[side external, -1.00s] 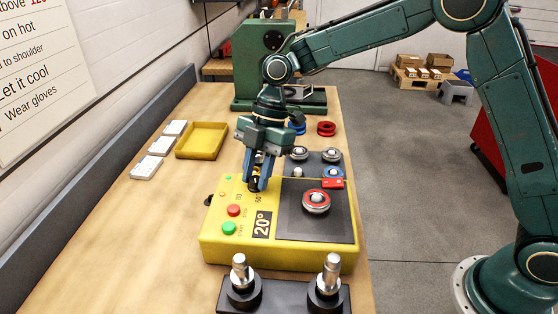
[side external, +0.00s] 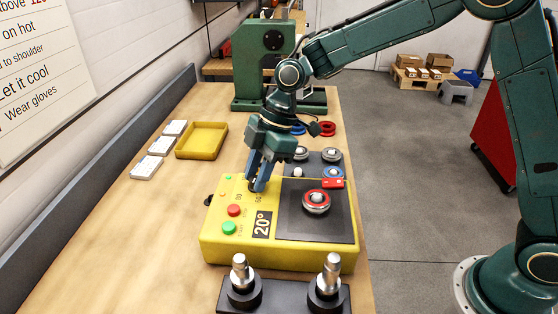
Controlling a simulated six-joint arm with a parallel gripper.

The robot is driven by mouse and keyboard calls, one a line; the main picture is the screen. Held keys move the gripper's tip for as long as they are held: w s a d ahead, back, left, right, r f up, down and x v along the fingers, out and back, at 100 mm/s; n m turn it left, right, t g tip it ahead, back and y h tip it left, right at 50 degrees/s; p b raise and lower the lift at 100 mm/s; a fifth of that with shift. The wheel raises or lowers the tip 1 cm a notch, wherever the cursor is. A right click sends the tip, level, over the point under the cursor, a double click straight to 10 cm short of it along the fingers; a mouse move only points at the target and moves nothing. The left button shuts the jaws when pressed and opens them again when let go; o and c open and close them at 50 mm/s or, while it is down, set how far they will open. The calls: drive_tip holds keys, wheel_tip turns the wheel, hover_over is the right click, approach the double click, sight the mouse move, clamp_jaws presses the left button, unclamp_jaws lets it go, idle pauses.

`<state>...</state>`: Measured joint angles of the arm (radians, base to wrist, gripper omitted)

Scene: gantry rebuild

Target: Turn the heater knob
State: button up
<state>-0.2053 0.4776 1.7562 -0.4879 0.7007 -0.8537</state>
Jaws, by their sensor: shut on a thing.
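The yellow heater (side external: 215,243) sits on the bench, with a dark plate on its right half and a panel on its left. The panel label reads 20°, and small numbers such as 60 and 80 are printed near the knob. My gripper (side external: 257,187) points down at the back of this panel, with its blue fingers shut on the heater knob. The fingers hide nearly all of the knob, so its pointer cannot be read. A red button (side external: 234,210) and a green button (side external: 229,228) are in front and to the left of the fingers.
A bearing ring with a red band (side external: 316,202) lies on the heater plate. Two metal posts (side external: 240,268) stand in front. More rings (side external: 327,129) lie behind. A yellow tray (side external: 201,140) and several white boxes (side external: 160,146) are at left; the bench's left front is clear.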

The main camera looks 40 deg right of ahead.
drive_tip(key=m, duration=0.2)
drive_tip(key=m+t, duration=0.1)
drive_tip(key=m, duration=0.1)
drive_tip(key=shift+s+a+m+t+h, duration=0.1)
drive_tip(key=shift+s+m+t+h, duration=0.05)
drive_tip(key=shift+m+t+h, duration=0.2)
drive_tip(key=m+t+h, duration=0.1)
drive_tip(key=m, duration=0.3)
drive_tip(key=shift+m, duration=0.25)
drive_tip(key=o, duration=1)
drive_tip(key=v, duration=1.4)
drive_tip(key=shift+a, duration=0.25)
drive_tip(key=shift+s+d, duration=0.1)
drive_tip(key=shift+s, duration=0.05)
